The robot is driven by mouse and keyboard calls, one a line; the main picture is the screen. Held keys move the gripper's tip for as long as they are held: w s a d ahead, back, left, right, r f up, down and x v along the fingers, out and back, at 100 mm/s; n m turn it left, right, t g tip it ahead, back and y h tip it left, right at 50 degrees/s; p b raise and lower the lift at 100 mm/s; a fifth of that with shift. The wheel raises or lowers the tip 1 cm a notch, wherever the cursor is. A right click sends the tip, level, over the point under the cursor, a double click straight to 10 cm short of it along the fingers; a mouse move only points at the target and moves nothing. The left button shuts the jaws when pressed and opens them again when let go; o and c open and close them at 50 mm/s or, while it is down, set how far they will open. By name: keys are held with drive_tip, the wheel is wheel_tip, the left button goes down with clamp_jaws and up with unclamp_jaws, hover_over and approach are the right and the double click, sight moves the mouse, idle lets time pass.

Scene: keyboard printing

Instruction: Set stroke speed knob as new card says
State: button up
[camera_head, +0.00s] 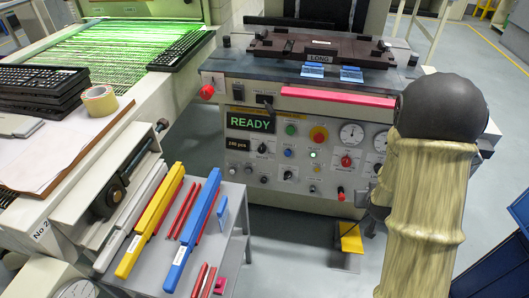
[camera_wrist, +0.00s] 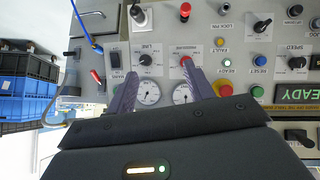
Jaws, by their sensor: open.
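The press control panel (camera_head: 300,150) faces me below the pink strip. A small black knob (camera_head: 262,148) sits right of the counter display; it also shows at the right of the wrist view (camera_wrist: 297,62), under a label that seems to read SPEED. Its pointer setting is too small to read. Two blue cards (camera_head: 312,70) (camera_head: 350,74) lie on the press top; their text is unreadable. My gripper (camera_wrist: 160,78) is open and empty in front of the two gauges, well to the side of that knob. In the head view my arm hides it.
The READY display (camera_head: 250,122), an emergency stop (camera_head: 319,134), lamps and other knobs crowd the panel. Two dials (camera_wrist: 148,93) stand behind my fingers. A grey side table (camera_head: 207,245) with blue and yellow bars stands at the left front. Blue crates (camera_wrist: 25,75) show beyond the panel.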

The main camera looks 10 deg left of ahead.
drive_tip(key=s+a+r+g, duration=0.1)
drive_tip(key=s+r+g, duration=0.1)
drive_tip(key=s, duration=0.4)
drive_tip(key=s+a+r+g+y, duration=0.1)
drive_tip(key=s+a+r+g, duration=0.1)
drive_tip(key=s, duration=0.4)
drive_tip(key=s+a+r+m+g, duration=0.1)
drive_tip(key=s+r+g, duration=0.1)
drive_tip(key=s+r, duration=0.2)
drive_tip(key=s, duration=0.2)
drive_tip(key=shift+s+a+r, duration=0.25)
drive_tip(key=shift+s+a, duration=0.1)
drive_tip(key=shift+a, duration=0.05)
